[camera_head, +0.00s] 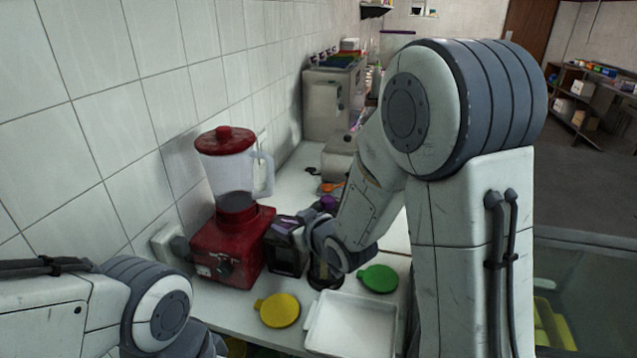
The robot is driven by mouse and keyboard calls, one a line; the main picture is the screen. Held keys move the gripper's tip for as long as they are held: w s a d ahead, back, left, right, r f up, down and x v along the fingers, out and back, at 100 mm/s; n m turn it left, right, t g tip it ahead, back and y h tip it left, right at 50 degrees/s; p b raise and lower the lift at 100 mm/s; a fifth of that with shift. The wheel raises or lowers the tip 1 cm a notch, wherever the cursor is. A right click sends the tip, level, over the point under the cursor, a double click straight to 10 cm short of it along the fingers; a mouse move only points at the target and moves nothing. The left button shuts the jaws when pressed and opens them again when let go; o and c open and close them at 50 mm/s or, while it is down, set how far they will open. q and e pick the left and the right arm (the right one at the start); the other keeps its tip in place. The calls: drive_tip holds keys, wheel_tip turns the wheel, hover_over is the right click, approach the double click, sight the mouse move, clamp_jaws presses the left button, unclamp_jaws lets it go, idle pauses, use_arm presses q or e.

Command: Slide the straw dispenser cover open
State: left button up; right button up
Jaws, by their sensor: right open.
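A dark box with a purple-grey face (285,248) stands on the counter just right of the red blender. It looks like the straw dispenser, but its cover cannot be made out clearly. My right arm reaches down to it from the right. My right gripper (300,224) is open at the box's upper right side, and its wrist hides part of the box. Whether the fingers touch the box cannot be told. My left arm shows at the lower left, with its gripper out of view.
A red blender (233,220) stands against the tiled wall. A yellow lid (280,310), a green lid (378,278) and a white tray (351,325) lie in front. A dark round container (325,275) sits under my right wrist. Machines stand farther back.

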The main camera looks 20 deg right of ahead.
sight(332, 203)
drive_tip(key=w+d+r+t, duration=0.1)
drive_tip(key=d, duration=0.1)
drive_tip(key=d+r+t+p, duration=0.1)
drive_tip(key=d+r+t, duration=0.1)
drive_tip(key=d, duration=0.1)
drive_tip(key=w+d+r+m+t, duration=0.1)
drive_tip(key=d, duration=0.2)
drive_tip(key=shift+w+r+p, duration=0.3)
drive_tip(key=shift+p, duration=0.05)
drive_tip(key=shift+m+t, duration=0.5)
drive_tip(key=s+d+f, duration=0.2)
drive_tip(key=f, duration=0.1)
drive_tip(key=shift+s+d+f, duration=0.1)
drive_tip(key=shift+s+d, duration=0.05)
drive_tip(key=shift+d, duration=0.25)
drive_tip(key=w+p, duration=0.1)
drive_tip(key=w, duration=0.2)
drive_tip(key=w+a+p, duration=0.1)
drive_tip(key=w, duration=0.2)
drive_tip(key=shift+a+p, duration=0.15)
drive_tip(key=shift+p, duration=0.2)
drive_tip(key=shift+w+a+f, duration=0.1)
drive_tip(key=shift+w, duration=0.45)
clamp_jaws()
